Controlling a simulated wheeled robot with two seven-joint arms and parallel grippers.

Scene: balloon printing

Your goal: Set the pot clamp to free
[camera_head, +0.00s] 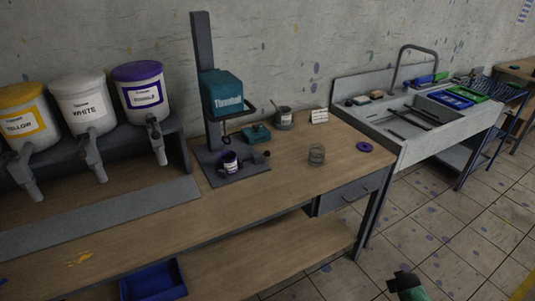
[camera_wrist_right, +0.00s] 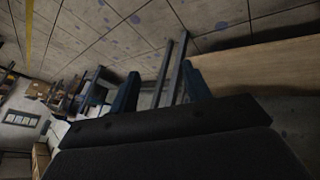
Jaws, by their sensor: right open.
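The mixer stand (camera_head: 222,95), with a teal head marked with white lettering, stands on the workbench in the head view. A small purple pot (camera_head: 230,162) sits on its grey base plate (camera_head: 212,177). Small dark parts around the pot look like the clamp, with a dark knob (camera_head: 267,154) at the right; whether it is set tight or free is too small to tell. My right gripper (camera_wrist_right: 160,86) is open and empty in the wrist view, its two dark fingers apart over the floor, away from the stand. My left gripper is not in view.
The workbench (camera_head: 290,185) also holds a wire-like cylinder (camera_head: 317,154), a purple ring (camera_head: 364,147), a grey pot (camera_head: 284,118) and a white card (camera_head: 319,116). Yellow, white and purple paint buckets (camera_head: 138,86) line the left. A sink (camera_head: 420,120) stands at right. The bench front is mostly clear.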

